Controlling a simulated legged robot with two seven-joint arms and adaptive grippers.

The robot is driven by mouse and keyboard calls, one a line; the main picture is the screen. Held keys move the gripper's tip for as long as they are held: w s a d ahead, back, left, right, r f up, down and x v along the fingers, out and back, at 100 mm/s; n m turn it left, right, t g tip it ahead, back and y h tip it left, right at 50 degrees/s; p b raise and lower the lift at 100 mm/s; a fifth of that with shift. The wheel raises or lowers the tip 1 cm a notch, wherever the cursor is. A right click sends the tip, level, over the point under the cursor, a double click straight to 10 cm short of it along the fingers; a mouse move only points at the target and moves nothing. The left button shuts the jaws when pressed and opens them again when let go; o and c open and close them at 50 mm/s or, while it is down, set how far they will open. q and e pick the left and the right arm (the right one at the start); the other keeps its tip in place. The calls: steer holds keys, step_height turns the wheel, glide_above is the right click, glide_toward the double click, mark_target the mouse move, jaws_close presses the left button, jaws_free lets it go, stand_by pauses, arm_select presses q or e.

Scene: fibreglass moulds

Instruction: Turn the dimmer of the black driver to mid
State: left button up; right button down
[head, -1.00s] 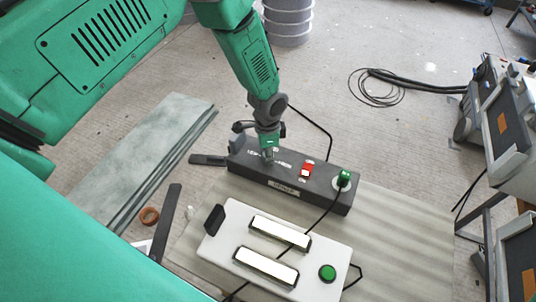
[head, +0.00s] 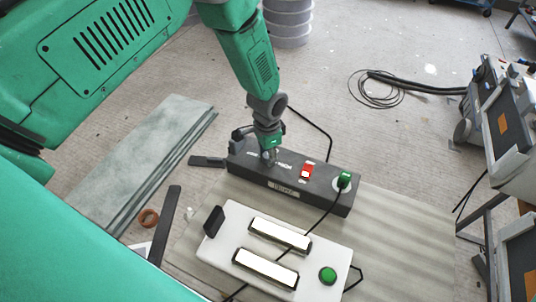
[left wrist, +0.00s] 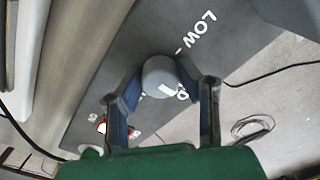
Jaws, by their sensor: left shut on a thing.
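The black driver (head: 318,190) is a long dark box lying on the board in the head view. It carries a red rocker switch (head: 306,171) and a green plug (head: 344,179). My left gripper (head: 269,157) points down onto the driver's left part. In the left wrist view, its two blue-padded fingers are shut on the grey round dimmer knob (left wrist: 160,73), one on each side. The knob's cap has a white pointer line. The word LOW (left wrist: 200,34) is printed on the driver's face above the knob; other lettering is partly hidden. My right gripper is not in view.
A white lamp box (head: 225,243) with two lit strips and a green button (head: 327,275) stands in front of the driver. Black cables run around both. A black bar (head: 165,225) and an orange-brown ring (head: 149,217) lie at the left. Grey sheets (head: 150,150) lie behind them.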

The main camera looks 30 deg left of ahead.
arm_select(q)
steer(key=o, duration=1.1)
steer(key=shift+o, duration=0.2)
steer(key=shift+r, duration=0.4)
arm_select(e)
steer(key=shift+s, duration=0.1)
arm_select(q)
step_height(320, 180, up, 11)
steer(key=shift+w, duration=0.1)
